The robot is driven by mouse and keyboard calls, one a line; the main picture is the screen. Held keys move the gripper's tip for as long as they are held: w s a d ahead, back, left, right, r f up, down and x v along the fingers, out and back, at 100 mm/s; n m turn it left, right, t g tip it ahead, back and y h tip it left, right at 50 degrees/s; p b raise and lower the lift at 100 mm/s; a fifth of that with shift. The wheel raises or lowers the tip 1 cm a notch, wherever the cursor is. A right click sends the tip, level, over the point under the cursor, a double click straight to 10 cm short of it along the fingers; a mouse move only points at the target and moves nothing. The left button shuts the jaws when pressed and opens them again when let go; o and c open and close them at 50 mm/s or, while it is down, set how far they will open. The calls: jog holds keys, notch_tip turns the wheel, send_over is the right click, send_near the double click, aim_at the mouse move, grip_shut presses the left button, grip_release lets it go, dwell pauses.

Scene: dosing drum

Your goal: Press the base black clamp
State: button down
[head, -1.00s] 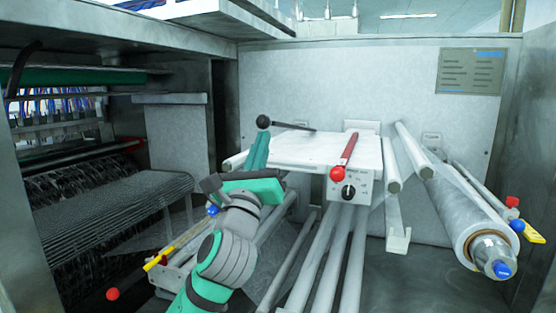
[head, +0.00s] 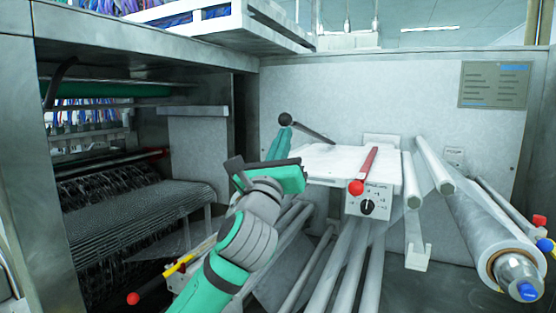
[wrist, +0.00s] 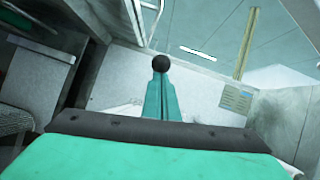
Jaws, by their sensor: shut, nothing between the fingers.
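A black lever clamp with a ball knob (head: 284,119) rises over the back left of the white plate (head: 325,160). Its bar slopes down from the knob to the right, to its lower end above the plate's back edge. My gripper (head: 284,132) has its green fingers shut and pointing up, with the tips right under the knob. In the wrist view the knob (wrist: 161,63) shows just beyond the closed fingertips (wrist: 161,80). The tips seem to touch it, but contact is not certain. The bar is hidden in the wrist view.
A red-handled lever (head: 365,172) and a control box with a black dial (head: 367,206) sit at the plate's front. Rollers (head: 490,235) and rods stand to the right. A woven roll section (head: 135,215) lies left. A grey wall (head: 400,105) closes the back.

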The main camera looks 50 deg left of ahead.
jog(key=w+f+v, duration=0.1)
jog(key=f+v, duration=0.1)
jog(key=v, duration=1.1)
jog(key=shift+a, duration=0.25)
jog(key=shift+w, duration=0.15)
